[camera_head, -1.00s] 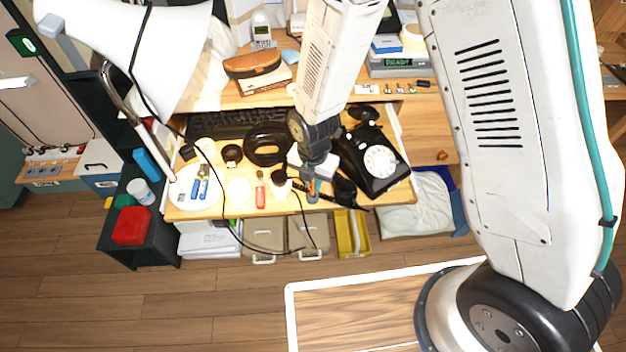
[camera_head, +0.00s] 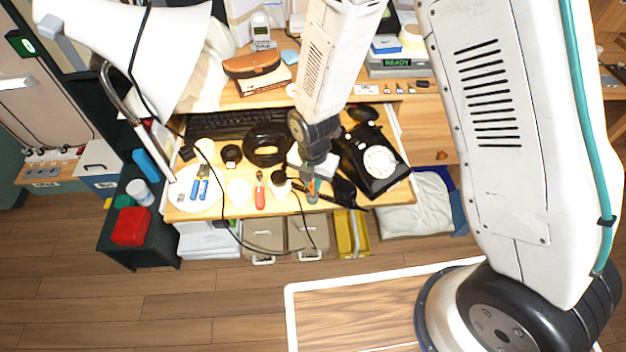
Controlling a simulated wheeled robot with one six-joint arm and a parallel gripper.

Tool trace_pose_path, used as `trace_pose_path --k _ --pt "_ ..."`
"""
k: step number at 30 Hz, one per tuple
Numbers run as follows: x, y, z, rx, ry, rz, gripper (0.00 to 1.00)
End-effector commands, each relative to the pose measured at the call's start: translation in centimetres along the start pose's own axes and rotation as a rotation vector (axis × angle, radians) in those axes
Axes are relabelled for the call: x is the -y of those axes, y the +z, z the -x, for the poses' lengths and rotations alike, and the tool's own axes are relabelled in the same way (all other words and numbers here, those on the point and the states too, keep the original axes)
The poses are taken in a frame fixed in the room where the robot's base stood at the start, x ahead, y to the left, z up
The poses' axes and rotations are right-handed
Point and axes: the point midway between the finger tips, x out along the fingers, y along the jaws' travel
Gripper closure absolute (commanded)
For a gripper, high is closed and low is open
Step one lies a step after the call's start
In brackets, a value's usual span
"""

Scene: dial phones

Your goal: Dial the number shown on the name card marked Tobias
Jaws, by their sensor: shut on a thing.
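A black rotary phone (camera_head: 372,172) with a pale round dial (camera_head: 380,161) sits at the right end of the desk's lower surface. A black rounded piece, perhaps an end of its handset (camera_head: 344,190), shows at its lower left. My gripper (camera_head: 312,196) points down just left of the phone, apart from the dial. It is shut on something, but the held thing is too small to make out. A dark cord runs beside the fingertips. A white card or paper (camera_head: 298,163) lies partly hidden behind my wrist. I cannot read the name Tobias or any number.
A cordless handset (camera_head: 261,30) stands on the upper shelf beside a brown case (camera_head: 252,64). A black ring-shaped thing (camera_head: 267,133), a keyboard (camera_head: 230,124) and a red-handled tool (camera_head: 260,193) lie left of my gripper. A white lamp (camera_head: 145,45) overhangs the left side.

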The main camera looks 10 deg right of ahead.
Motion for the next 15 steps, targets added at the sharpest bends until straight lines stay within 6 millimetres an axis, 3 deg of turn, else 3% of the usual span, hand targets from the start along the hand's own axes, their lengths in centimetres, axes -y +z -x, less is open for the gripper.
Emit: trace_pose_path --k 15 --pt "0.01 -0.01 -0.88 0.0 -0.001 0.0 1.0"
